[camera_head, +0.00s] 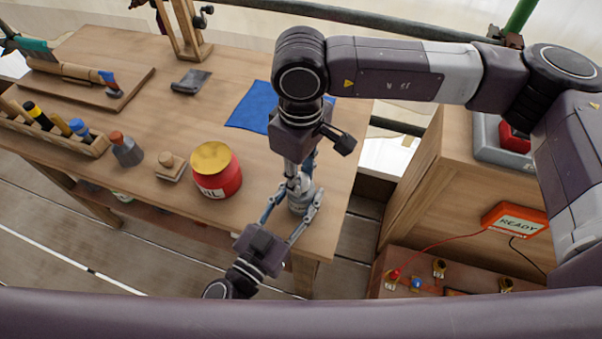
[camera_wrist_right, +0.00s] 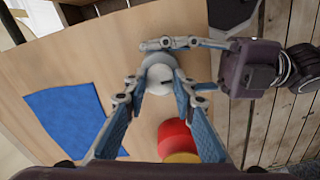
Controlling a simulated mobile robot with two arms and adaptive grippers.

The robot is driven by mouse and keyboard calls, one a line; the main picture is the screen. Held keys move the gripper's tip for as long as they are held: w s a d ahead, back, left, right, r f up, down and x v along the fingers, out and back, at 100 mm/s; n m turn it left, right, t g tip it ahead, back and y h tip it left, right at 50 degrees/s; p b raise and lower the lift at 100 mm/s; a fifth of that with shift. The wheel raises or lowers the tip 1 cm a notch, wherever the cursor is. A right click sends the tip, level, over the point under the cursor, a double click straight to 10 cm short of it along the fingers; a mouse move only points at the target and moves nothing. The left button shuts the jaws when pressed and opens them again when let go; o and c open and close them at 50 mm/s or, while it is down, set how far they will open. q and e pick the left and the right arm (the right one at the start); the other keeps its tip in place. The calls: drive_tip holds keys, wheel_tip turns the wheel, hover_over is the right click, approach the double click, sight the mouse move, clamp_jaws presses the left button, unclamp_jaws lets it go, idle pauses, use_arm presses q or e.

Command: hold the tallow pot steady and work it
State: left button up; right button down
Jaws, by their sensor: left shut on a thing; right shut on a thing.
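A small grey pot (camera_head: 299,203), which I take for the tallow pot, stands upright near the right front corner of the wooden bench. It also shows between both grippers in the right wrist view (camera_wrist_right: 160,68). My left gripper (camera_head: 291,208) comes in from the front with its two fingers around the pot's sides, shut on it. My right gripper (camera_head: 299,176) reaches down from above with its fingers closed on the pot's upper part; they also show in the right wrist view (camera_wrist_right: 160,88). The fingers and wrist hide much of the pot's top.
A red jar (camera_head: 218,180) with a gold lid stands just left of the pot. A blue cloth (camera_head: 248,108) lies behind. A wooden block (camera_head: 170,168), a grey bottle (camera_head: 126,150) and a tool rack (camera_head: 90,146) are farther left. A READY box (camera_head: 517,222) is on the right.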

drive_tip(key=shift+w, duration=0.1)
idle(0.5)
drive_tip(key=c, duration=1.6)
unclamp_jaws()
wheel_tip(320, 180, up, 12)
drive_tip(key=shift+r, duration=0.1)
use_arm(q)
drive_tip(key=o, duration=1.3)
drive_tip(key=shift+s, duration=0.1)
